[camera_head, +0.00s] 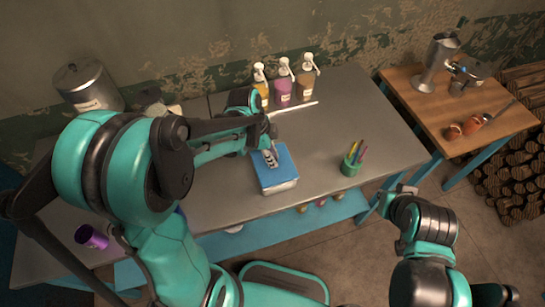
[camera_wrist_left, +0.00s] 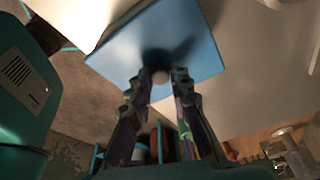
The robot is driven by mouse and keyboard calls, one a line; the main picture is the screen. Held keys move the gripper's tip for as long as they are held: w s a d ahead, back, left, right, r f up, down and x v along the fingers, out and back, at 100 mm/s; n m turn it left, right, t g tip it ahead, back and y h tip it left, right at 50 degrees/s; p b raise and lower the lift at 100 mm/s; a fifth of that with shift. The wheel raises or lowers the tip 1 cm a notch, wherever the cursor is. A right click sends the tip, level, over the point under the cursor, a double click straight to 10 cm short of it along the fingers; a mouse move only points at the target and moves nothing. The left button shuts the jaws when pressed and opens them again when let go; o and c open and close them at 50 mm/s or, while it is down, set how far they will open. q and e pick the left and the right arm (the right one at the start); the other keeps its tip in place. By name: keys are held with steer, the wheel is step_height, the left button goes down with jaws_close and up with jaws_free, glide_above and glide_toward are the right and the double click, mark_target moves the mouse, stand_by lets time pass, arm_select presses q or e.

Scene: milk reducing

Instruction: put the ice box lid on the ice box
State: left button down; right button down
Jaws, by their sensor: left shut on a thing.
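The blue ice box lid (camera_head: 285,163) is a flat square panel at the middle of the grey table in the head view. It also shows in the left wrist view (camera_wrist_left: 195,45). The pale ice box (camera_head: 282,188) shows just under the lid's front edge. Whether the lid rests fully on it or hovers slightly, I cannot tell. My left gripper (camera_head: 270,158) is over the lid. In the left wrist view its fingers (camera_wrist_left: 158,80) are shut on the lid's round pale knob (camera_wrist_left: 160,77). My right gripper (camera_head: 393,198) hangs empty off the table's right front, its opening unclear.
Several pump bottles (camera_head: 283,84) stand at the table's back, behind a white stick-like item (camera_head: 295,109). A green cup with pens (camera_head: 352,163) stands right of the box. A purple cup (camera_head: 91,237) is at the left front. A wooden side table (camera_head: 455,110) stands at the right.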

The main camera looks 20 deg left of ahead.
mark_target(263, 163)
arm_select(q)
steer(key=shift+f+b, duration=0.6)
steer(key=c, duration=1.4)
jaws_free()
steer(key=shift+r+p, duration=0.5)
steer(key=shift+r, duration=0.05)
steer(key=w+p+v, duration=0.1)
steer(key=p+v, duration=0.3)
steer(key=v, duration=0.7)
steer(key=s+a+r+n+t+y, duration=0.1)
steer(key=s+r+n+t+y, duration=0.2)
steer(key=s+n+t, duration=0.3)
steer(key=s+r+n, duration=0.1)
steer(key=s+n, duration=0.3)
steer(key=n, duration=0.5)
steer(key=shift+s+a+t, duration=0.25)
steer(key=shift+s+t, duration=0.05)
steer(key=shift+s, duration=0.05)
